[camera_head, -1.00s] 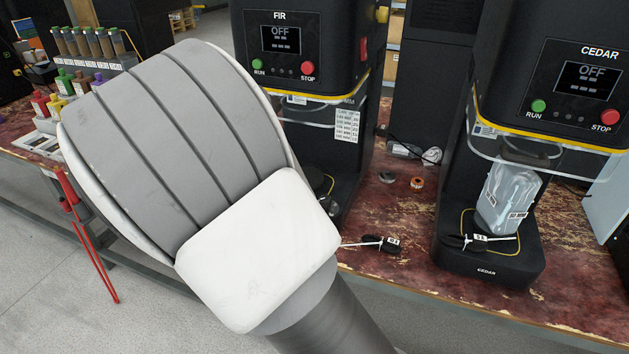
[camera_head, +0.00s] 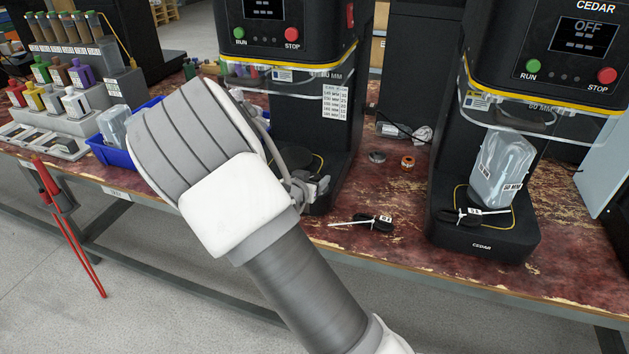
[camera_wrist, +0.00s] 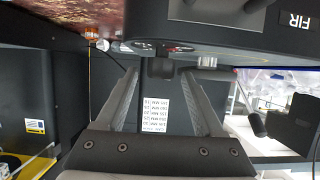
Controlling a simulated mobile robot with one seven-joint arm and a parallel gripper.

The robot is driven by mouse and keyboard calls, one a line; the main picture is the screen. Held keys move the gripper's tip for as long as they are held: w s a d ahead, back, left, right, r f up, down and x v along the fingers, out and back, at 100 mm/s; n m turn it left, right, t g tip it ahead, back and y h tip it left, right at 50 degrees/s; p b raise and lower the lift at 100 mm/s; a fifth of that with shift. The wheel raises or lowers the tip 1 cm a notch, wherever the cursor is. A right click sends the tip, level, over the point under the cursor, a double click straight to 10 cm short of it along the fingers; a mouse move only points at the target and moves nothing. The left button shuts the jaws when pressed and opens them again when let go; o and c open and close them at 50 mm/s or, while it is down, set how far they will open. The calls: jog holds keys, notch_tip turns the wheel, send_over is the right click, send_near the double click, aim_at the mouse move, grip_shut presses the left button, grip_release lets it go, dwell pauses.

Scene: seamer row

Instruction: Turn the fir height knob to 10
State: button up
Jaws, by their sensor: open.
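No knob setting is readable. A white height table card (camera_wrist: 155,113) is seen between the fingers, and also in the head view (camera_head: 335,102). My arm hides much of the FIR machine's lower left.
The CEDAR machine (camera_head: 485,240) stands at right with a clear pouch (camera_head: 502,170) on its base. A black-handled tool (camera_head: 372,222) lies on the red worn bench (camera_head: 400,250). A blue bin (camera_head: 108,154) and bottle racks are at left.

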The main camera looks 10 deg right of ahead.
jog(key=shift+x, duration=0.95)
jog(key=shift+c, duration=0.2)
grip_shut()
